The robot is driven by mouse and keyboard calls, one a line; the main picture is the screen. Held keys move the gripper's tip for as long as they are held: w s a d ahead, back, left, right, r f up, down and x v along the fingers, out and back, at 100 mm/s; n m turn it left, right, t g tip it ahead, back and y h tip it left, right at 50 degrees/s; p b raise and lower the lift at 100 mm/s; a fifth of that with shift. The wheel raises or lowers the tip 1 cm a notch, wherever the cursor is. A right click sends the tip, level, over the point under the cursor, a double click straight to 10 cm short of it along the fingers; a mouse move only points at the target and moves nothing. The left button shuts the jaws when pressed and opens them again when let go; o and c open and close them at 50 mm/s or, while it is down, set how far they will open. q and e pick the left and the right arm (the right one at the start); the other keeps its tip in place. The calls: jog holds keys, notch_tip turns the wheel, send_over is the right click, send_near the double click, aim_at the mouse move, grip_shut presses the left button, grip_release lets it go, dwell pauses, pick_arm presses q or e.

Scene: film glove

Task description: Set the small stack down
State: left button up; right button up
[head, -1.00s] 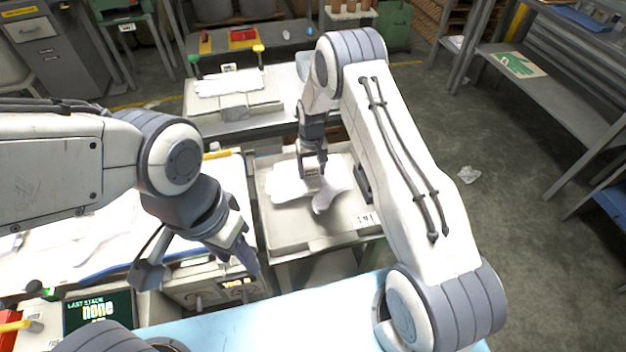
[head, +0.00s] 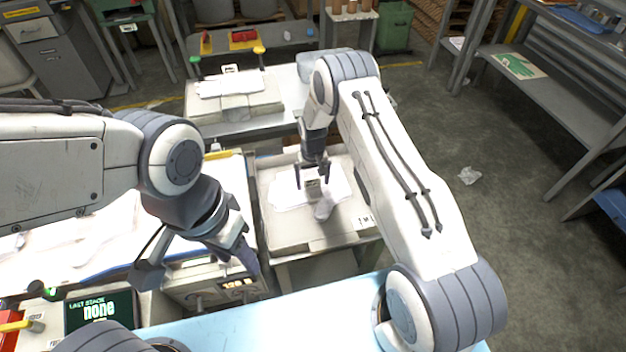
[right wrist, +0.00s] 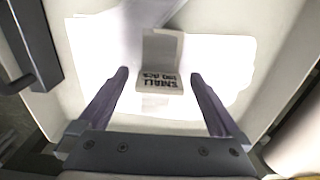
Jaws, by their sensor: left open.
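The small stack is a pale, flat piece with a paper band (right wrist: 162,62) reading "SMALL 100 pcs". In the head view its blurred pale end (head: 323,206) shows below my right gripper. It is over white sheets (head: 282,192) on a pale platform (head: 290,232); whether it touches them I cannot tell. My right gripper (head: 312,185) is open, with its fingers apart on either side of the band and gaps showing in the right wrist view (right wrist: 158,75). My left gripper (head: 200,265) is open and empty above the front bench at left.
A second pale platform with white sheets (head: 230,86) stands behind. A screen (head: 100,308) at front left reads "LAST STACK none". A dark bracket (right wrist: 30,45) stands beside the platform.

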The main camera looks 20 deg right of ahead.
aim_at(313, 187)
notch_tip(313, 187, up, 12)
jog(key=s+a+r+n, duration=0.2)
jog(key=s+a+r, duration=0.45)
jog(key=r, duration=0.25)
jog(key=s+a+r+n, duration=0.25)
jog(key=s+r, duration=0.25)
jog(key=s, duration=0.4)
jog(key=s+a+r+n, duration=0.1)
jog(key=s+a+r, duration=0.35)
jog(key=s, duration=0.45)
jog(key=s+d+r+n+y, duration=0.1)
jog(key=s+d+n, duration=0.1)
jog(key=s, duration=0.9)
jog(key=shift+r+b, duration=0.15)
jog(key=shift+b, duration=0.3)
jog(key=shift+d, duration=0.1)
